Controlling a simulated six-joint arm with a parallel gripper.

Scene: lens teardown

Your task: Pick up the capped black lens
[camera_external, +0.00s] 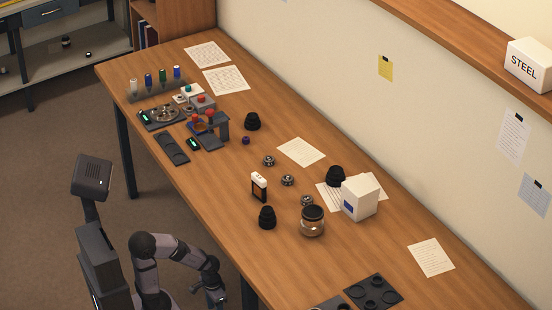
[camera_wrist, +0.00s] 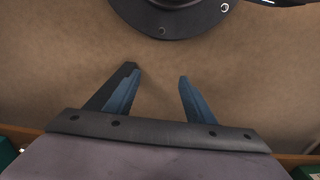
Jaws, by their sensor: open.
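Three black lens-like pieces stand apart on the wooden table: one at the back (camera_external: 252,121), one beside the white box (camera_external: 335,177), and one nearer the front edge (camera_external: 267,217). I cannot tell from this distance which one is capped. My gripper (camera_external: 216,294) hangs low beside the table's front edge, away from all three. In the wrist view my gripper (camera_wrist: 155,92) is open, with two blue-lined fingers spread and nothing between them. No lens is recognisable in the wrist view.
A glass jar with a dark lid (camera_external: 312,222), a small white-topped dark item (camera_external: 259,186) and several small metal rings stand near the lenses. A white box (camera_external: 360,198) stands on papers. A dark tray (camera_external: 373,292) lies at the near end. Tools crowd the far end.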

